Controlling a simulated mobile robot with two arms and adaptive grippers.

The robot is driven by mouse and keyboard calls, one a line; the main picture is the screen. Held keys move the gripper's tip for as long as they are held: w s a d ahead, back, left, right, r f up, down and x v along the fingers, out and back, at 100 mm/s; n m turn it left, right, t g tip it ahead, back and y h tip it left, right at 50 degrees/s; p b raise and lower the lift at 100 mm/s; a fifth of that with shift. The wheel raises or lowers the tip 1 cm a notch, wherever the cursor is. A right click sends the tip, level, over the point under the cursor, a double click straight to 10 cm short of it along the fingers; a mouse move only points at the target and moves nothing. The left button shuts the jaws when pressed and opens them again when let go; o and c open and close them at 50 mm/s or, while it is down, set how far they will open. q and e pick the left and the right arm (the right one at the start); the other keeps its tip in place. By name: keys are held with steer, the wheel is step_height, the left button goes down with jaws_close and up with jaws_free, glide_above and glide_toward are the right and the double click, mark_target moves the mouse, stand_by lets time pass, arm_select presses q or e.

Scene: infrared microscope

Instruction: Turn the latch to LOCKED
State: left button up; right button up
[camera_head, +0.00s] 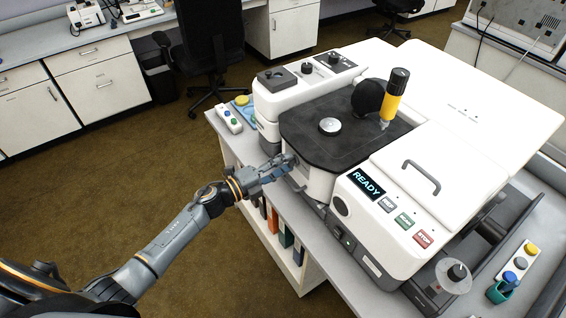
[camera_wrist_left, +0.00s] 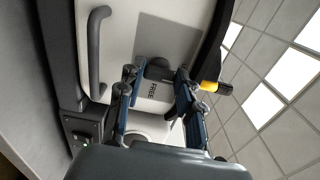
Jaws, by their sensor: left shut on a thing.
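The latch (camera_wrist_left: 158,70) is a small dark grey piece on the white front of the microscope, seen in the left wrist view between my left fingertips. A label reading FREE (camera_wrist_left: 153,91) shows beside it. My left gripper (camera_head: 280,166) reaches the front of the instrument below the dark stage in the head view and hides the latch there. In the left wrist view its two blue fingers (camera_wrist_left: 159,73) are closed on the latch, one on each side. The word LOCKED is not visible. My right gripper is not in view.
The white microscope (camera_head: 460,85) fills the bench, with a black-and-yellow upright part (camera_head: 393,98) on its dark stage (camera_head: 300,118). A READY screen (camera_head: 366,184) and several buttons are to the right of my gripper. A grey bar handle (camera_wrist_left: 98,50) is close by in the wrist view. Open floor lies left.

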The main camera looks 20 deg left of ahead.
arm_select(q)
steer(key=shift+n, duration=0.3)
steer(key=o, duration=1.1)
steer(key=shift+o, duration=0.2)
steer(key=v, duration=1.2)
steer(key=shift+a+f, duration=0.1)
